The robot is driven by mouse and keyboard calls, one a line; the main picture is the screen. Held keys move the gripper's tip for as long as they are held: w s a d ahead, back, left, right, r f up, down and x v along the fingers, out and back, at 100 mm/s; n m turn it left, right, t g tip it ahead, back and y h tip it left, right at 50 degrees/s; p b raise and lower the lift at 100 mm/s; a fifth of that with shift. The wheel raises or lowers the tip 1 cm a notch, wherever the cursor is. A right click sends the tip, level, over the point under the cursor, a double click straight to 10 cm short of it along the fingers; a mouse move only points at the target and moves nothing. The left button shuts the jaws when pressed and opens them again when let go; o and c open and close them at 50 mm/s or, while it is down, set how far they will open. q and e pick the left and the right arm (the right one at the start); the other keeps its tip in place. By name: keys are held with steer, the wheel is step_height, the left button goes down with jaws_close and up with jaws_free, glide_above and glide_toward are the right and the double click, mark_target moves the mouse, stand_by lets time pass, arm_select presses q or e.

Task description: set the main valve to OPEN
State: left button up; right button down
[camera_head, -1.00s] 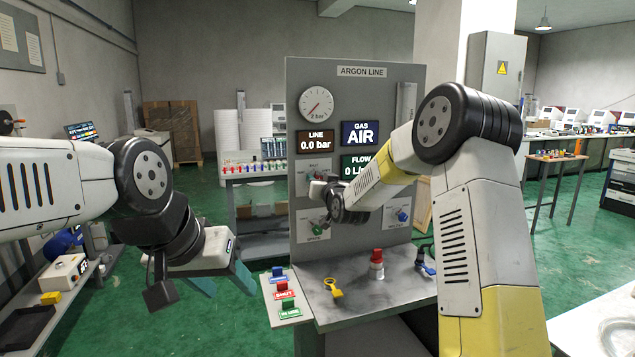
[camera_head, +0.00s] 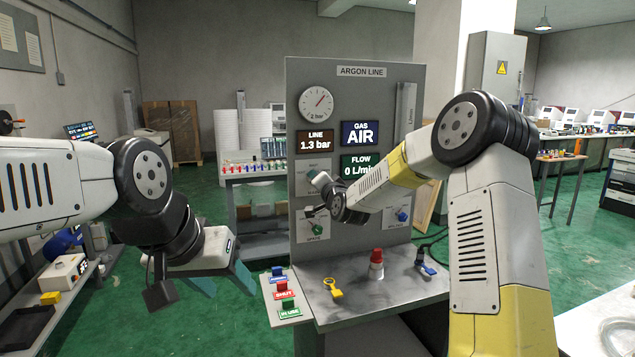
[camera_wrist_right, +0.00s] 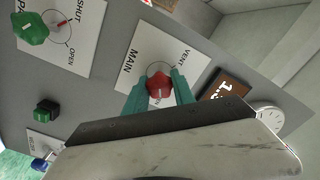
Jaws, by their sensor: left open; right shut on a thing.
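The main valve is a red knob (camera_wrist_right: 160,86) on a white plate (camera_wrist_right: 150,45) lettered MAIN, with VENT at its other side. My right gripper (camera_wrist_right: 159,93) is shut on this knob, with one teal finger on each side. The rest of the plate is hidden behind the gripper body. In the head view my right wrist covers the knob at the panel (camera_head: 345,85). The LINE display (camera_head: 316,141) reads 1.3 bar, and the gauge (camera_head: 316,104) above it has its needle tilted up to the right. My left gripper (camera_head: 222,278) is open and empty, left of the panel bench.
A green knob (camera_wrist_right: 31,28) sits on a neighbouring plate with SHUT and OPEN. The bench holds a yellow key-like tag (camera_head: 332,288), a red-topped item (camera_head: 376,264) and a blue-handled item (camera_head: 426,264). Colored tags (camera_head: 285,291) lie on its left shelf.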

stand_by(0.3)
steer(key=shift+f, duration=0.1)
steer(key=c, duration=1.1)
jaws_free()
steer(key=shift+o, duration=0.2)
steer(key=v, duration=0.7)
steer(key=shift+s, duration=0.35)
steer(key=shift+d, duration=0.1)
